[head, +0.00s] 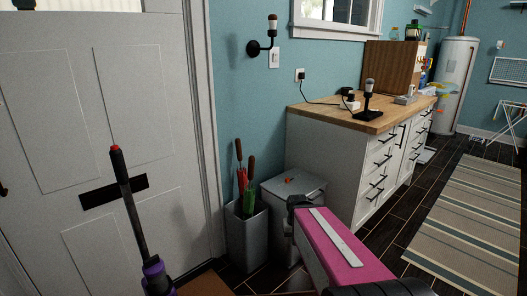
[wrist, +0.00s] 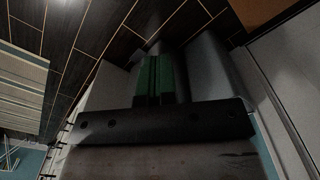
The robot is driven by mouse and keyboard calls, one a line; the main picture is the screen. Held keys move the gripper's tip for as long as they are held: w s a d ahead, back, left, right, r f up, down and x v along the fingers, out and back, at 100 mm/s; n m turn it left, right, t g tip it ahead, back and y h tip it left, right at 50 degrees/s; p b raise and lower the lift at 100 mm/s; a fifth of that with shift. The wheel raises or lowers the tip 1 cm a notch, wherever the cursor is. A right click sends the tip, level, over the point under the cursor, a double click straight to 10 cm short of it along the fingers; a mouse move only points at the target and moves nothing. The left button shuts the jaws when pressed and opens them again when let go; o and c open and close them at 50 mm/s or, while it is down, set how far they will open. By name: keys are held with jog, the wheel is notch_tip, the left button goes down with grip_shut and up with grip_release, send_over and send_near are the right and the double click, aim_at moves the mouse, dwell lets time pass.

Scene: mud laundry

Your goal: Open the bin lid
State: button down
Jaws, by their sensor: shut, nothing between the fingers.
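The grey bin (head: 280,250) stands on the floor between the umbrella holder and the white cabinet. Its square lid (head: 305,187) looks flat and closed in the head view, with a small orange-red mark or item on top. My gripper (head: 291,222) is at the front right side of the bin, covering part of it. In the wrist view, the two green fingers of my gripper (wrist: 155,63) are together with nothing between them. Grey surfaces lie beyond the fingers; I cannot tell which is the bin, or whether the fingers touch it.
A grey umbrella holder (head: 246,235) with several umbrellas stands close left of the bin. The white cabinet (head: 330,165) with a wooden top is close behind right. A white door (head: 60,130) is at left. A striped rug (head: 465,225) lies on the open floor at right.

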jog(key=w+d+f+m+t+y, duration=0.35)
jog(key=w+f+m+y, duration=0.75)
jog(key=w+m+y, duration=0.4)
jog(key=w+d+f+m+t, duration=0.25)
jog(key=d+m+t, duration=0.2)
jog(key=d, duration=0.35)
jog(key=w+d+f+m+t, duration=0.2)
jog(key=w+d+m+t, duration=0.15)
jog(key=d+t, duration=0.35)
jog(key=w+d+f+m+t, duration=0.3)
jog(key=d+m+t, duration=0.15)
jog(key=d, duration=0.45)
jog(key=w+a+r, duration=0.5)
jog(key=w+r, duration=0.1)
jog(key=r, duration=0.3)
jog(key=shift+w+a+r+m, duration=0.15)
jog(key=shift+w+r+m, duration=0.15)
jog(key=shift+m, duration=0.15)
jog(key=shift+r, duration=0.1)
